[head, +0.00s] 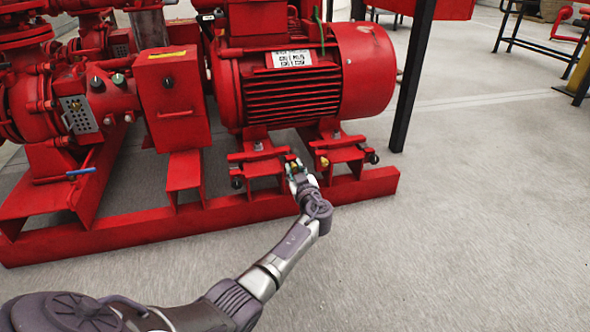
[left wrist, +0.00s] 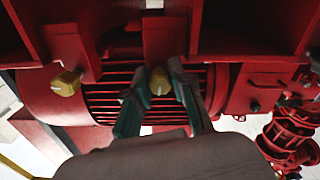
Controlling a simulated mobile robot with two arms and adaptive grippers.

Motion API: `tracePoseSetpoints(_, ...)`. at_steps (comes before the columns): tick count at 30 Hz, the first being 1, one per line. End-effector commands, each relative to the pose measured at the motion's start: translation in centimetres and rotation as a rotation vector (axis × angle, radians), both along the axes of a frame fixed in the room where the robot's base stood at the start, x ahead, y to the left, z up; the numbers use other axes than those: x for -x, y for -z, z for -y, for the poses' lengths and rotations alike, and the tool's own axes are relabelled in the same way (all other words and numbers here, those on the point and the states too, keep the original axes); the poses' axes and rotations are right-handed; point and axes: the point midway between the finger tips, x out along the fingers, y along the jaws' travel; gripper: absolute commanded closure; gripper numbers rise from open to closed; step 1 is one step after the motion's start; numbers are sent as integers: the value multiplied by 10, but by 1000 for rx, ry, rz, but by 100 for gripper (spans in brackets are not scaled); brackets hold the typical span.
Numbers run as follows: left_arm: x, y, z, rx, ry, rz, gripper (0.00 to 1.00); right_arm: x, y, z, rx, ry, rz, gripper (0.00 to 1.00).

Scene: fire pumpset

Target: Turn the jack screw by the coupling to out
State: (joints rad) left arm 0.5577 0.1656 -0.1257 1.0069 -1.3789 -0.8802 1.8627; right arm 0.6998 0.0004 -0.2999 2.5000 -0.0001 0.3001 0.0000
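My left gripper (head: 293,168) is at the red motor's base, at the foot nearer the coupling side. In the left wrist view its two dark green fingers (left wrist: 159,88) stand close on both sides of a yellow jack screw head (left wrist: 160,81) and appear shut on it. In the head view the gripper mostly hides this head. A second yellow jack screw head (head: 324,162) stands free to the right, at the foot farther from the coupling; it also shows in the left wrist view (left wrist: 66,83). My right gripper is not in view.
The red motor (head: 290,85) rises just behind the gripper. A red base rail (head: 120,232) runs below the feet. Dark bolts (head: 237,183) (head: 373,158) stick out at the base's sides. A black post (head: 412,75) stands right of the motor.

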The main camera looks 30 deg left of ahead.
Motion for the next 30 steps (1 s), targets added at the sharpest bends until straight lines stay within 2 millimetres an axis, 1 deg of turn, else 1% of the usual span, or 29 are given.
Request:
tracePoseSetpoints(1, 0, 0, -1, -1, -1, 0, 66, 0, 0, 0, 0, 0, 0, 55)
tracePoseSetpoints(3, 0, 0, 0, -1, -1, 0, 54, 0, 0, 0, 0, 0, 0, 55)
tracePoseSetpoints(4, 0, 0, 0, -1, -1, 0, 53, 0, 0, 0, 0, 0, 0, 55)
tracePoseSetpoints(13, 1, 1, 0, -1, -2, -2, 53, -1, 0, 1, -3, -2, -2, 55)
tracePoseSetpoints(16, 3, 1, 4, -1, -1, -2, 53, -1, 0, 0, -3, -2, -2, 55)
tracePoseSetpoints(20, 12, 2, 15, 1, 1, -1, 53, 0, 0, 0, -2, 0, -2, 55)
tracePoseSetpoints(27, 37, 1, 44, 2, 1, 0, 53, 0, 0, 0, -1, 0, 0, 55)
tracePoseSetpoints(30, 44, 0, 53, -1, 2, 0, 53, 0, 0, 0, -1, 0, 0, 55)
